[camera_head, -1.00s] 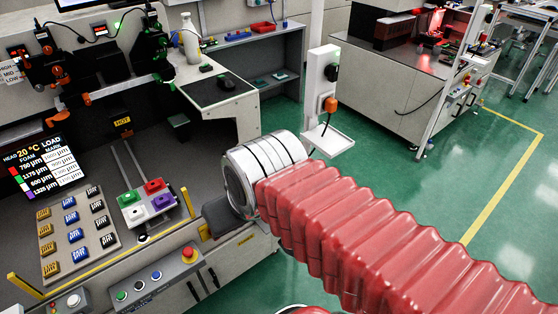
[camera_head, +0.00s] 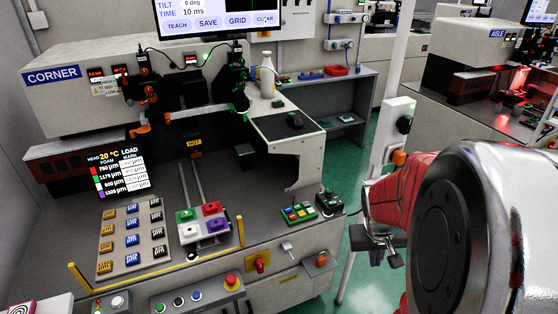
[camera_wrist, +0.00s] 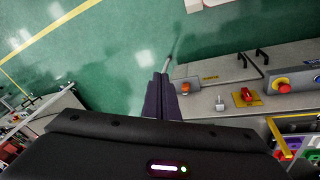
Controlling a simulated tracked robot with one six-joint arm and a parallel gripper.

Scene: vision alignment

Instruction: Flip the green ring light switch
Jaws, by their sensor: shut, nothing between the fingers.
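In the wrist view the fingers (camera_wrist: 161,80) are together and empty, over green floor beside the bench front. A silver toggle switch (camera_head: 288,249) sits on a pale plate on the bench's front panel; it also shows in the wrist view (camera_wrist: 220,103), right of the fingers and apart from them. I cannot read a label that marks it as the green ring light switch.
A red rotary switch (camera_head: 260,262) and an orange button (camera_head: 321,259) flank the toggle. A red emergency button (camera_head: 231,281) is on the control box at left. Green floor is open behind the post.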

